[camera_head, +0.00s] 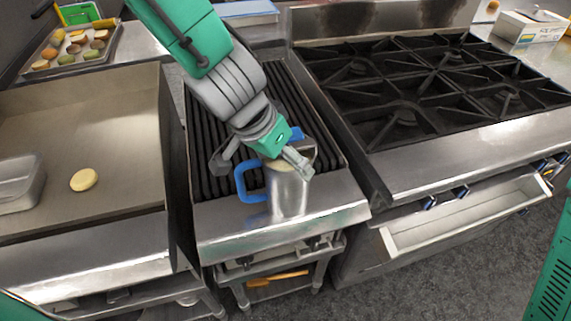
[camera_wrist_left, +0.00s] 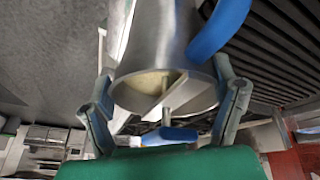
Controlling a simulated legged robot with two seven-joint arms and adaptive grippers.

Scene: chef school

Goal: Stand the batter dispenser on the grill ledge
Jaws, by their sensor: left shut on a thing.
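The batter dispenser (camera_head: 289,193), a steel cylinder with a blue side handle (camera_head: 249,186), is upright over the front of the ribbed grill. Its lower end is at the steel grill ledge (camera_head: 335,203); I cannot tell whether it touches. My left gripper (camera_head: 264,160) is shut on its upper part from above. In the left wrist view, the fingers flank the dispenser (camera_wrist_left: 155,45); pale batter shows inside its rim, with a crossbar and a blue lever (camera_wrist_left: 170,136). My right gripper is not in view.
A griddle (camera_head: 120,135) with a pale round cake (camera_head: 84,180) and a steel pan (camera_head: 18,182) lies left. A burner range (camera_head: 405,117) is on the right, above an open drawer (camera_head: 470,213). A tray of food (camera_head: 70,50) sits at the back left.

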